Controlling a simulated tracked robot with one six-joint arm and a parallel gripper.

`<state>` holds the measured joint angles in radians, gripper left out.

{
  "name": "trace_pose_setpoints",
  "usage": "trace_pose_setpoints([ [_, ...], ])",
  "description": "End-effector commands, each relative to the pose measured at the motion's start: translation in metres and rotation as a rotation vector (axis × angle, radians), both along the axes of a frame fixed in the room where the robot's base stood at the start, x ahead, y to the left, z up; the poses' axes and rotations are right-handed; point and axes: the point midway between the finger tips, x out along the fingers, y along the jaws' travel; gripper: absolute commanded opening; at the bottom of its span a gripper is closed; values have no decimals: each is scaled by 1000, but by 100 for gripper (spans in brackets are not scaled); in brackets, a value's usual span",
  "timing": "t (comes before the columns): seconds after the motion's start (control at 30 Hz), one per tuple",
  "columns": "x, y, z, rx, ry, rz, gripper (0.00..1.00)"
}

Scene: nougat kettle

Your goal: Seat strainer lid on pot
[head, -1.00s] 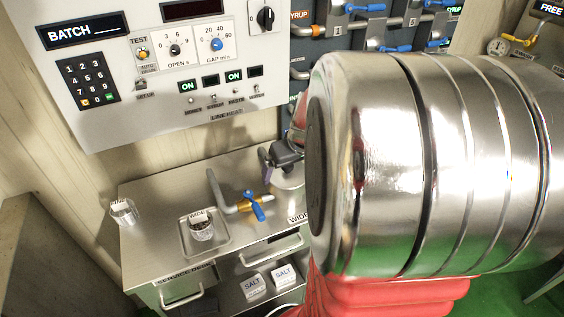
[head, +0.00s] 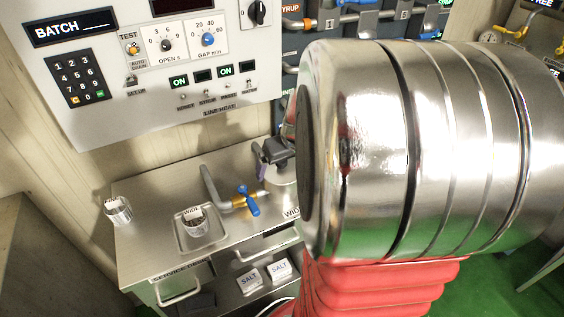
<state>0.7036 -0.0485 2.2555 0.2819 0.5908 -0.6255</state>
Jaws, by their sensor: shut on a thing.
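My gripper (head: 264,160) is partly in view at the centre, a dark grey body with a purple piece at its left side. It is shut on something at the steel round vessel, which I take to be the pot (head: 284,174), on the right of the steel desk. My big steel arm link hides the right part of both. The strainer lid cannot be made out clearly; the held part is mostly hidden behind the gripper and arm. Whether the lid touches the pot cannot be told.
A pipe with a blue-handled valve (head: 249,201) rises beside the gripper. A control panel (head: 160,80) hangs behind.

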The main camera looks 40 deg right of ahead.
Motion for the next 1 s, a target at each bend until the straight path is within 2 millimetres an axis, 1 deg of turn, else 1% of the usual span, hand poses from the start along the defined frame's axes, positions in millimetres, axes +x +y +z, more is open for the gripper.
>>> trace_pose_setpoints([
  [0.33, 0, 0, 0, 0, -1, 0, 67],
  [0.37, 0, 0, 0, 0, 0, 0, 96],
  [0.43, 0, 0, 0, 0, 0, 0, 100],
  [0.8, 0, 0, 0, 0, 0, 0, 100],
  [1.0, 0, 0, 7, 1, 0, 0, 100],
])
